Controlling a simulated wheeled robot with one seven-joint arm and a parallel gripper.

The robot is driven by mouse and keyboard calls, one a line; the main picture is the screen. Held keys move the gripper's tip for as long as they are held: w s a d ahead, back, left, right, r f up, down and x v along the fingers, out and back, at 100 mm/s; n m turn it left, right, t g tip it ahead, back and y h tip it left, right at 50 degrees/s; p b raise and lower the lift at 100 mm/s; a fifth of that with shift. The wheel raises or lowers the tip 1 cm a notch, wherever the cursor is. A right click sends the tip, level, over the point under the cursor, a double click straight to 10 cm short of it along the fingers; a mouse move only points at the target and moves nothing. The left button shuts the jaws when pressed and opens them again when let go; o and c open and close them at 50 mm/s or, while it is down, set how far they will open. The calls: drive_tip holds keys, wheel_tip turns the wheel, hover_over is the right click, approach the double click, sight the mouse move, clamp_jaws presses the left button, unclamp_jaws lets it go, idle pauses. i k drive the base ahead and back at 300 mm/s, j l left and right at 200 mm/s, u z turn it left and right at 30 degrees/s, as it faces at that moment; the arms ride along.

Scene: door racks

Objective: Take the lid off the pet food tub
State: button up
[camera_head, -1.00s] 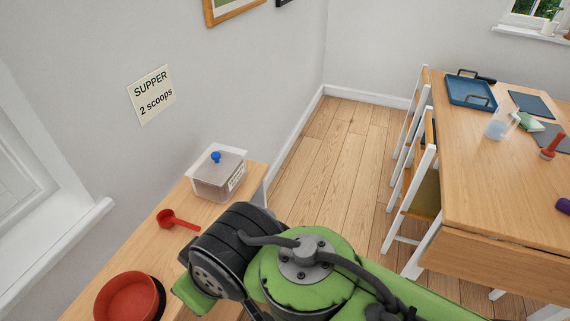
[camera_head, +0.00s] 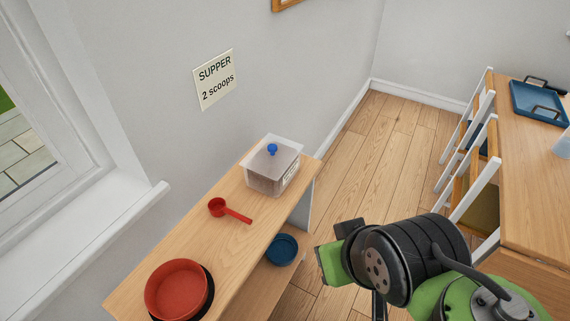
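The pet food tub (camera_head: 267,180) is a clear box with brown contents and a label on its front. It stands at the far end of the wooden shelf unit's top, by the wall. Its pale see-through lid (camera_head: 285,150) sits on it and has a blue knob (camera_head: 272,149) in the middle. My arm shows at the lower right, in front of and to the right of the shelf unit, well apart from the tub. My gripper's fingers are not visible.
A red scoop (camera_head: 229,210) lies in front of the tub. A red bowl (camera_head: 177,288) stands at the near end of the shelf top (camera_head: 137,286). A blue bowl (camera_head: 281,249) sits on the lower shelf. A dining table (camera_head: 530,190) with chairs stands right. Floor (camera_head: 385,150) between is clear.

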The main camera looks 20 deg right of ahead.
sight(272, 156)
drive_tip(key=i+l+u, duration=0.2)
drive_tip(key=u, duration=0.2)
drive_tip(key=i+l+u, duration=0.15)
drive_tip(key=l+u, duration=0.25)
drive_tip(key=i+l+u, duration=0.15)
drive_tip(key=u, duration=0.3)
drive_tip(key=l+u, duration=0.8)
drive_tip(key=i+j, duration=0.05)
